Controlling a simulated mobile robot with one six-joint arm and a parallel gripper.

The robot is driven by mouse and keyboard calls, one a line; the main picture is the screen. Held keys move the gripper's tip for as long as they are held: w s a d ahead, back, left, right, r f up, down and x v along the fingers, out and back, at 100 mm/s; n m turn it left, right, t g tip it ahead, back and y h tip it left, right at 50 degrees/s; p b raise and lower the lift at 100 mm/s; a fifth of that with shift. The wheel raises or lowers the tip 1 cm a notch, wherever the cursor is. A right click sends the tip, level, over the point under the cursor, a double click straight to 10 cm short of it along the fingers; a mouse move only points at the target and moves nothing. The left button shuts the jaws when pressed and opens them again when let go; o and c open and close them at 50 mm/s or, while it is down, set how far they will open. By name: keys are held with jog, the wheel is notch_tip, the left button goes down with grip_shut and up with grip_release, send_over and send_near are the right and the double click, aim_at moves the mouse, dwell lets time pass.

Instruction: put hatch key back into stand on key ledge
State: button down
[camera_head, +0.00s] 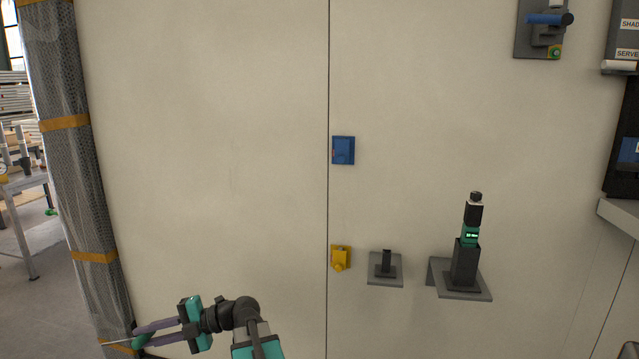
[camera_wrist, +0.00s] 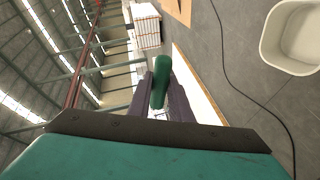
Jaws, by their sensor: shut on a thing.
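The hatch key (camera_wrist: 161,80) shows in the wrist view as a green rounded handle between the two dark fingers of my gripper (camera_wrist: 160,95). In the head view my gripper (camera_head: 141,334) is at the lower left, shut on the key, with a thin grey shaft (camera_head: 116,343) pointing left. A small grey ledge (camera_head: 386,282) on the pale wall carries an upright black stand (camera_head: 386,262), which looks empty. My gripper is well to the left of this ledge and lower in the picture.
A larger ledge (camera_head: 470,294) to the right holds a black and green device (camera_head: 469,236). A yellow fitting (camera_head: 340,257) and a blue fitting (camera_head: 343,150) are on the wall. A wrapped column (camera_head: 72,150) stands at the left. The wall between column and fittings is bare.

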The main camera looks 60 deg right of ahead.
jog(key=s+d+r+m+g+h+p, duration=0.3)
jog(key=s+d+r+m+h+p, duration=0.25)
jog(key=d, duration=0.55)
jog(key=s+d+r+m+g+h+p, duration=0.25)
jog(key=s+d+m+h+p, duration=0.3)
jog(key=d+m, duration=0.45)
jog(key=s+d+r+m+g+h+p, duration=0.2)
jog(key=s+d+r+m+h+p, duration=0.35)
jog(key=d, duration=0.65)
jog(key=s+d+r+m+g+y+p, duration=0.1)
jog(key=s+d+r+m+p, duration=0.2)
jog(key=s+d+r+m, duration=0.2)
jog(key=s+d+r+m+g+y+p, duration=0.1)
jog(key=s+d+r+m+p, duration=0.3)
jog(key=s, duration=0.7)
jog(key=s+d+r+m+g+y+p, duration=0.1)
jog(key=s+d+r+m+y+p, duration=0.1)
jog(key=s+d+r+m, duration=0.4)
jog(key=shift+s+d+r+m+p, duration=0.3)
jog(key=shift+s+d+m+p, duration=0.35)
jog(key=shift+s, duration=0.6)
jog(key=shift+f, duration=0.1)
jog(key=shift+f+b, duration=0.85)
jog(key=shift+f, duration=0.45)
